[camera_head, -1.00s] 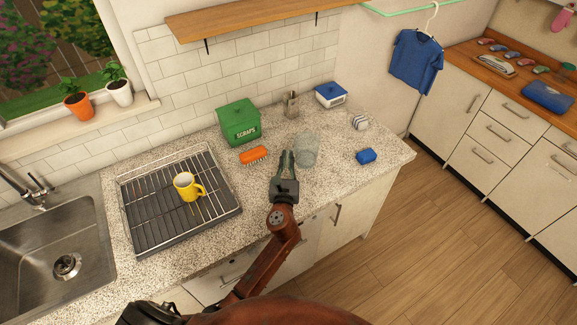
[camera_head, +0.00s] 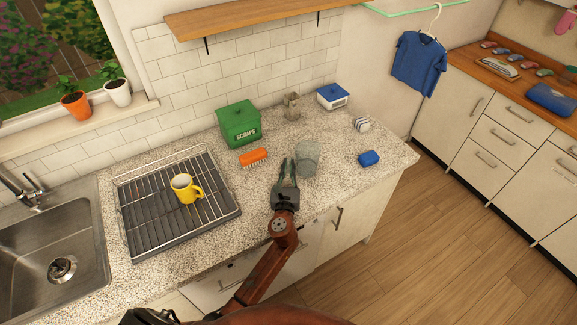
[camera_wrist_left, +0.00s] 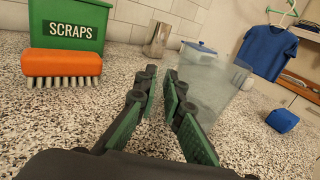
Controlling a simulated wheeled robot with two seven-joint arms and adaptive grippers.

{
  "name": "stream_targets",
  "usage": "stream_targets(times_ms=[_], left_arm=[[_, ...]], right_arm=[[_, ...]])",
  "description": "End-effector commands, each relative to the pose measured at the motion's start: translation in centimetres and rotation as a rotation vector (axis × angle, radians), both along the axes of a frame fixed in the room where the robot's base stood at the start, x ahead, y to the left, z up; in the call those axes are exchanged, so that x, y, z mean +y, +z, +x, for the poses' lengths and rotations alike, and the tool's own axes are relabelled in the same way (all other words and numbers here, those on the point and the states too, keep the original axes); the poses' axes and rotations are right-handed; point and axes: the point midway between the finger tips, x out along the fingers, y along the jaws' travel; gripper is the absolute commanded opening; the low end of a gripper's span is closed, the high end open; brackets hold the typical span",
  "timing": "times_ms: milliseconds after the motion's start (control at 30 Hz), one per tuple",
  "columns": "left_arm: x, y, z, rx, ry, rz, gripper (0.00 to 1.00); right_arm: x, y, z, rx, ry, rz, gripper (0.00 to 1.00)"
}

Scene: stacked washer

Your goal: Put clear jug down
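The clear jug (camera_head: 307,160) stands upright on the speckled counter, right beside my left gripper. My left gripper (camera_head: 287,165) is low over the counter with its fingers spread and nothing between them. In the left wrist view the fingers (camera_wrist_left: 168,95) are apart, and the clear jug (camera_wrist_left: 208,88) is just to their right, its lower part partly covered by the right finger. I cannot tell whether that finger touches the jug.
A green scraps bin (camera_head: 238,125), an orange brush (camera_head: 254,157), a metal container (camera_head: 291,106) and a white-and-blue box (camera_head: 332,97) stand behind. A blue sponge (camera_head: 369,158) lies right. A dish rack (camera_head: 150,235) holding a yellow mug (camera_head: 184,189) is left.

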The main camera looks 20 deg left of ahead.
Motion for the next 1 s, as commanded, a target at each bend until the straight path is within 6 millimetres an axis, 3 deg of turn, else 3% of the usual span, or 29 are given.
stream_targets(times_ms=[200,533,667,1000], left_arm=[[0.0,0.0,0.0,0.000,0.000,0.000,0.25],[0.0,0.6,0.0,-0.001,0.000,-0.001,0.25],[-0.5,0.3,-1.6,0.002,-0.001,-0.001,0.25],[-2.7,0.2,-8.3,0.002,0.000,-0.002,0.25]], right_arm=[[0.0,0.0,0.0,0.000,0.000,0.000,0.00],[0.0,0.3,0.1,-0.001,0.000,0.000,0.00],[0.0,0.4,0.1,-0.002,0.000,0.000,0.00],[0.0,0.8,0.2,-0.003,0.000,0.000,0.00]])
